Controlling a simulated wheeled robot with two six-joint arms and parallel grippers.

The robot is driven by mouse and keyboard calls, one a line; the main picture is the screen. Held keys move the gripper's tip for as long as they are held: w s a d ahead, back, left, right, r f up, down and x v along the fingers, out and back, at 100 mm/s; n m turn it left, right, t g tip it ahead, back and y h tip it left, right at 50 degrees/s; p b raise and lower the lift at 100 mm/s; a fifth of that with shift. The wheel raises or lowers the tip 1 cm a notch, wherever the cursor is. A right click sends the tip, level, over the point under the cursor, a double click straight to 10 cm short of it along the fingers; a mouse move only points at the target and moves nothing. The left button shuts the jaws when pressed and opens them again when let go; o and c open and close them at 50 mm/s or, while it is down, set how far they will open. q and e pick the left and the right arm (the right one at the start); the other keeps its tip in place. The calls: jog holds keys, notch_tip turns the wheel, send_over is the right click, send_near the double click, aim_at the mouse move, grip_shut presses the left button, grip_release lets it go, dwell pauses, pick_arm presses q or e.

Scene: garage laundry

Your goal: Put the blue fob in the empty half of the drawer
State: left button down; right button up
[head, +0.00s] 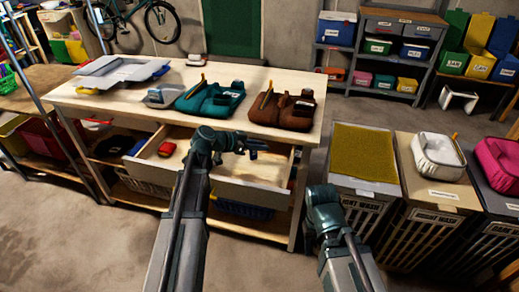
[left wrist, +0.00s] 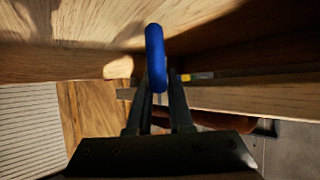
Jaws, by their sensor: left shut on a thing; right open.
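The blue fob (left wrist: 155,58) shows in the left wrist view as a rounded blue piece between the fingertips of my left gripper (left wrist: 158,92), which is shut on it. In the head view my left gripper (head: 250,146) is over the right part of the open drawer (head: 225,188); the fob cannot be made out clearly there. A red item (head: 167,148) lies in the drawer's left part. The visible floor of the right part is bare, though my arm hides some of it. My right gripper (head: 311,241) is open and empty, low beside the hampers.
The workbench top (head: 215,78) above the drawer holds a grey tray, teal and brown pouches and small items. Labelled hampers (head: 365,195) stand to the right. The bench edge is close above my left gripper. Floor in front is clear.

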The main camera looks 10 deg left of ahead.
pick_arm(q)
jog(key=shift+s+a+f, duration=0.1)
jog(key=shift+f, duration=0.35)
pick_arm(e)
jog(key=shift+f, duration=0.4)
pick_arm(q)
jog(key=shift+f, duration=0.2)
jog(key=c, duration=0.8)
grip_release()
pick_arm(e)
jog(key=shift+f, duration=0.15)
pick_arm(q)
jog(key=shift+r, duration=0.1)
jog(key=shift+r, duration=0.25)
jog(key=p+v, duration=0.6)
jog(key=v, duration=0.6)
jog(key=shift+f, duration=0.1)
pick_arm(e)
notch_tip(320, 180, up, 6)
